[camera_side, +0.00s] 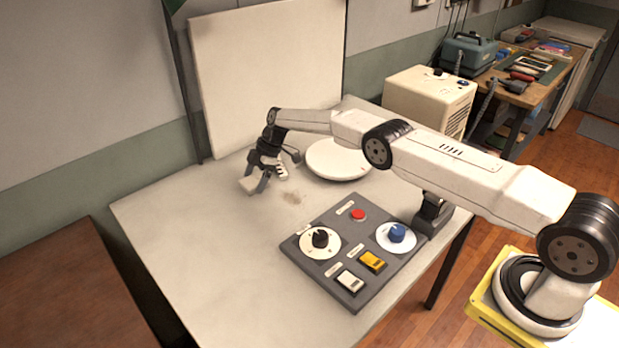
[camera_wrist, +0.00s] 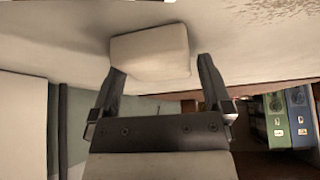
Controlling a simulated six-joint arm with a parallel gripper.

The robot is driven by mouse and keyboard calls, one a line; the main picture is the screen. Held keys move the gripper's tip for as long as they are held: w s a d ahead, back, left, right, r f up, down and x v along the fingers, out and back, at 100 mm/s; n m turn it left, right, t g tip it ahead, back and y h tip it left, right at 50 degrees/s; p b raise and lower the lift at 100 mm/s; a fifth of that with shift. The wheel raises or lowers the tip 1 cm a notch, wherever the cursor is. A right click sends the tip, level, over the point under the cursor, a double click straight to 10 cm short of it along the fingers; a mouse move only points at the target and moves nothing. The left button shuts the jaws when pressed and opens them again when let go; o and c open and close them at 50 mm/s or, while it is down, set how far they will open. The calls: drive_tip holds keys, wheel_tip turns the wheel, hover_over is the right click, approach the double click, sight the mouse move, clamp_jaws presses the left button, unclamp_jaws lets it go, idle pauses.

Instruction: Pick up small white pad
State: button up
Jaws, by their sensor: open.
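The small white pad (camera_wrist: 150,50) is a pale block with rounded corners in the upper middle of the wrist view. My gripper (camera_wrist: 161,68) is open, with one dark finger on each side of the pad's near end. The left finger looks close to the pad, and a small gap shows at the right one; contact is not clear. In the side view my gripper (camera_side: 262,184) is low over the left part of the table, with the pad (camera_side: 248,184) by its fingers and partly hidden.
The pale table (camera_side: 190,240) is clear at the front left. A round white disc (camera_side: 338,160) lies behind and right of my gripper. A grey control panel (camera_side: 340,230) with knobs and switches is at the front right. A white board (camera_side: 265,70) stands at the back.

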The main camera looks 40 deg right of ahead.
sight(248, 185)
drive_tip(key=shift+c, duration=0.2)
drive_tip(key=c, duration=0.9)
drive_tip(key=shift+r, duration=0.15)
drive_tip(key=shift+r, duration=1.2)
drive_tip(key=shift+s+r, duration=0.45)
drive_tip(key=shift+r, duration=0.4)
drive_tip(key=s+r, duration=0.3)
drive_tip(key=r, duration=0.1)
drive_tip(key=shift+s+d+r, duration=0.2)
drive_tip(key=shift+s+r, duration=0.05)
drive_tip(key=shift+s, duration=0.15)
drive_tip(key=shift+s+d+r, duration=0.1)
drive_tip(key=shift+s+r, duration=0.6)
drive_tip(key=shift+s, duration=0.85)
drive_tip(key=shift+s+d+r, duration=0.1)
drive_tip(key=shift+s+r, duration=0.55)
drive_tip(key=shift+s, duration=0.85)
drive_tip(key=shift+s+d+r, duration=0.1)
drive_tip(key=shift+s+r, duration=0.6)
drive_tip(key=shift+s, duration=0.85)
